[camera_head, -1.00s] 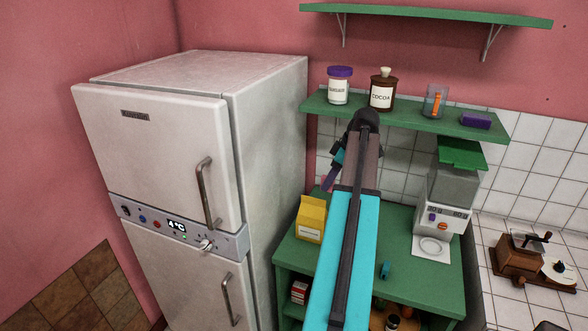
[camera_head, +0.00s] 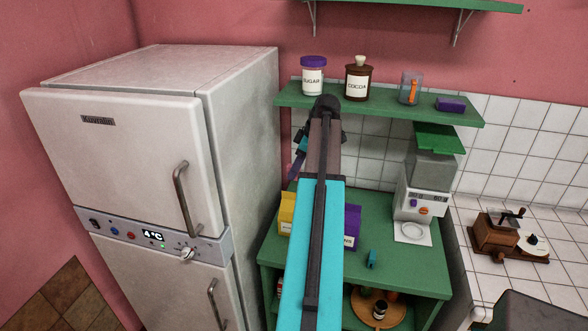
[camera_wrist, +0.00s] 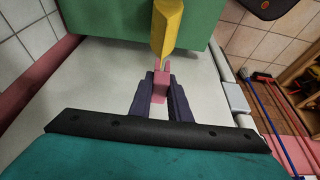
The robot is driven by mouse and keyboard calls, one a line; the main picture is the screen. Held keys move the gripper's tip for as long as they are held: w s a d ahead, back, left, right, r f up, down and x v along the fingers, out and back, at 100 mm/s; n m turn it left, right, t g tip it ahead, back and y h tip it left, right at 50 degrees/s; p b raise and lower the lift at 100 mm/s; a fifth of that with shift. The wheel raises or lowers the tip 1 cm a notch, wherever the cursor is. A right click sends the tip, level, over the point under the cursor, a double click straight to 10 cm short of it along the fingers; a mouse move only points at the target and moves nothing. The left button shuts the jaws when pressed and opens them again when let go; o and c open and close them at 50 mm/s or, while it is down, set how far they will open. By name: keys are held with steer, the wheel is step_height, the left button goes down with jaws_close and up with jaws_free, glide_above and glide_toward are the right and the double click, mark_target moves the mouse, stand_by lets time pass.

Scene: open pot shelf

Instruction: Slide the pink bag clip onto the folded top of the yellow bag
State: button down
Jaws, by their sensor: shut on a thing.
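The yellow bag (camera_head: 287,213) stands on the green shelf top, partly hidden by my arm in the head view. In the wrist view its narrow yellow end (camera_wrist: 167,30) points toward my gripper. My gripper (camera_wrist: 160,92) is shut on the pink bag clip (camera_wrist: 160,86). The clip's open prongs face the yellow bag. The bag's tip is at or very close to the prongs; I cannot tell whether it is between them. In the head view my gripper (camera_head: 298,160) is mostly behind my arm, above the yellow bag.
A purple bag (camera_head: 352,226) stands right of my arm, beside the yellow one. A small teal object (camera_head: 372,257) lies near the shelf top's front. A green shelf (camera_head: 385,108) with jars hangs above.

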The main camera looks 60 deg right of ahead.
steer(key=shift+f, duration=0.1)
steer(key=shift+a+f+b, duration=0.1)
steer(key=shift+f+b, duration=1.45)
steer(key=shift+f, duration=1.55)
steer(key=shift+f+b, duration=0.45)
steer(key=shift+f, duration=0.45)
stand_by(0.3)
steer(key=c, duration=1.6)
jaws_free()
steer(key=shift+r, duration=0.1)
steer(key=shift+b+v, duration=0.5)
steer(key=shift+v, duration=0.75)
steer(key=shift+b+v, duration=1.3)
steer(key=shift+v, duration=4.2)
